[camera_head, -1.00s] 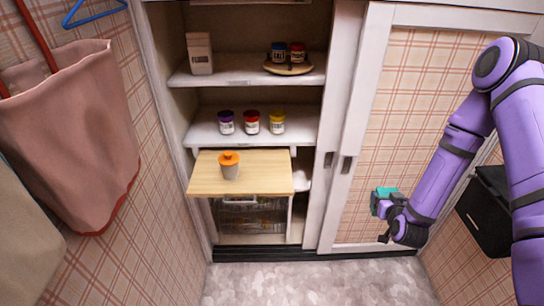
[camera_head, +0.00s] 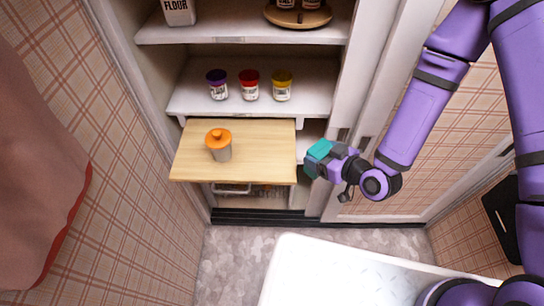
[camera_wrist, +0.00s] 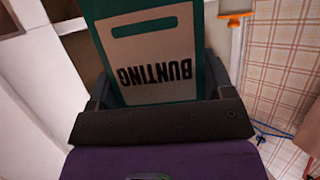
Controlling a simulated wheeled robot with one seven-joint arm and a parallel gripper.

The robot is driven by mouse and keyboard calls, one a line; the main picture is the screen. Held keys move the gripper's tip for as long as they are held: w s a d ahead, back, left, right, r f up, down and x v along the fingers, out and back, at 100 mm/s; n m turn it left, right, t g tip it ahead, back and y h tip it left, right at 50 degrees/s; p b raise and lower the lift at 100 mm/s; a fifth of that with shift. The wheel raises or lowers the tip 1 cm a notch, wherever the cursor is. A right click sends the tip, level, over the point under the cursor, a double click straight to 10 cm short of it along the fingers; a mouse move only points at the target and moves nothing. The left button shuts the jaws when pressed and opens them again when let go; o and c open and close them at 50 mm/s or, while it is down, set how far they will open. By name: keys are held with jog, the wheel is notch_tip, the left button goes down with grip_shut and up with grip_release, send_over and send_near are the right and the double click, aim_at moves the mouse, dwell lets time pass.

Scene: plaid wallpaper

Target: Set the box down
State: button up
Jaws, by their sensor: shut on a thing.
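My gripper (camera_head: 324,160) is shut on a teal box (camera_head: 319,150) and holds it in the air, just right of the pull-out wooden board. In the wrist view the box (camera_wrist: 150,20) sits between the dark fingers, its pale label reading "BUNTING" upside down. The wooden board (camera_head: 250,168) juts out below the middle shelf. An orange-lidded container (camera_head: 219,146) stands upright on its left half; the right half is bare.
Purple-, red- (camera_head: 249,86) and yellow-lidded jars stand on the middle shelf. A flour packet (camera_head: 179,10) and a round wooden tray (camera_head: 298,18) are on the shelf above. The sliding door frame (camera_head: 370,120) is close behind my arm. A pink cloth hangs at left.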

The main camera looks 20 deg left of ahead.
aim_at(312, 147)
jog(key=s+a+r+n+g+y, duration=0.2)
jog(key=s+a+n+g, duration=0.4)
jog(key=s, duration=0.5)
jog(key=shift+m+t, duration=0.4)
jog(key=shift+m, duration=0.1)
jog(key=shift+w+a+f, duration=0.8)
jog(key=shift+w+a, duration=0.65)
jog(key=shift+w, duration=0.85)
jog(key=shift+w+a+f, duration=0.8)
jog(key=shift+w+a, duration=0.7)
jog(key=shift+w, duration=0.75)
jog(key=shift+w+a+f, duration=0.8)
jog(key=shift+w+a, duration=0.65)
jog(key=shift+w, duration=0.85)
jog(key=shift+f, duration=0.15)
jog(key=o, duration=1.1)
jog(key=shift+c, duration=0.2)
jog(key=shift+d+r, duration=0.2)
jog(key=shift+d, duration=0.05)
jog(key=v, duration=1.1)
jog(key=shift+d, duration=0.3)
